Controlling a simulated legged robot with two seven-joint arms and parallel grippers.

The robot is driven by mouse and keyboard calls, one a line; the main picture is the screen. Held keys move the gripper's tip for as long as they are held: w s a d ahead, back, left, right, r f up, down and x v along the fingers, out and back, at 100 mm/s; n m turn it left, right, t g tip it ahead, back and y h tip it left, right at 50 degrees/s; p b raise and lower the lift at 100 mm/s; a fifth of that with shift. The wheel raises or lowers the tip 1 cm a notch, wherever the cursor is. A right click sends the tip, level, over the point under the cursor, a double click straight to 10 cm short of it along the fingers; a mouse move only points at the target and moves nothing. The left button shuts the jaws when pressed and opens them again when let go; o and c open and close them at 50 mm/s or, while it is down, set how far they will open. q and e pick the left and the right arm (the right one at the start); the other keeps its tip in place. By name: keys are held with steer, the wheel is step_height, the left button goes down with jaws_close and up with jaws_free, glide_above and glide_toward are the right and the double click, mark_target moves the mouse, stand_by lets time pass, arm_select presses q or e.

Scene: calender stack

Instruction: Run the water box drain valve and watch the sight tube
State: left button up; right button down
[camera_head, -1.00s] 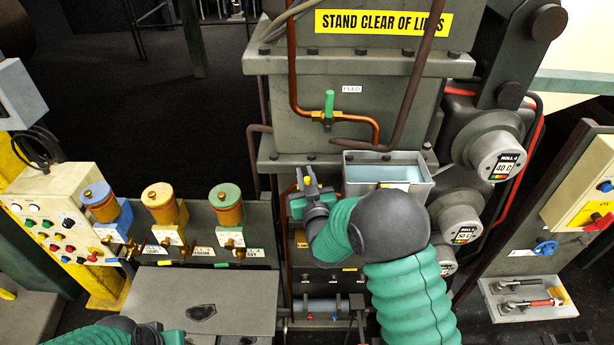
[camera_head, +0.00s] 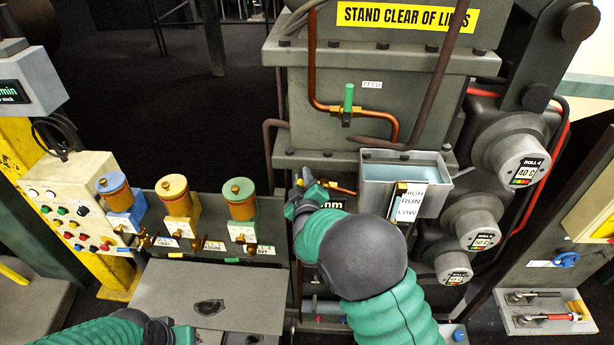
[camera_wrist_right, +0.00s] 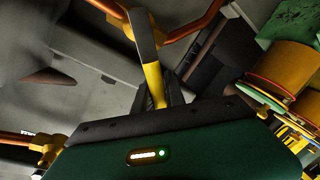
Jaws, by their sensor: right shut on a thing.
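The water box (camera_head: 376,200) is an open grey trough on the machine front, with pale blue water (camera_head: 410,168) in it. A sight tube (camera_head: 397,197) stands on its front face beside a white HIGH, RUN, LOW plate (camera_head: 411,203); the level in the tube is too small to read. My right gripper (camera_head: 303,182) is left of the box, by a copper pipe (camera_head: 343,189). In the right wrist view, it is shut on a yellow valve lever (camera_wrist_right: 154,82). The head view hides this grip. My left gripper (camera_head: 178,337) is at the bottom left, its fingers unclear.
A feed valve with a green handle (camera_head: 348,97) is on the pipe above the box. Several coloured pots, including a green one (camera_head: 239,199), stand at left above a grey bench (camera_head: 215,290). A button panel (camera_head: 72,205) is farther left. Roll housings (camera_head: 512,150) stand at right.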

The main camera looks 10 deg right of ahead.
steer(key=shift+a+f, duration=0.2)
steer(key=shift+a, duration=0.05)
stand_by(0.3)
steer(key=c, duration=1.4)
jaws_free()
steer(key=shift+s+a, duration=0.1)
steer(key=shift+s, duration=0.2)
steer(key=s+b, duration=0.1)
steer(key=s, duration=0.4)
steer(key=s+a+r+b, duration=0.1)
steer(key=s, duration=0.4)
steer(key=s+a+r+b, duration=0.1)
steer(key=s+b, duration=0.1)
steer(key=s, duration=0.3)
steer(key=shift+s+a+r, duration=0.15)
steer(key=shift+s+a, duration=0.05)
steer(key=shift+s, duration=0.15)
stand_by(3.5)
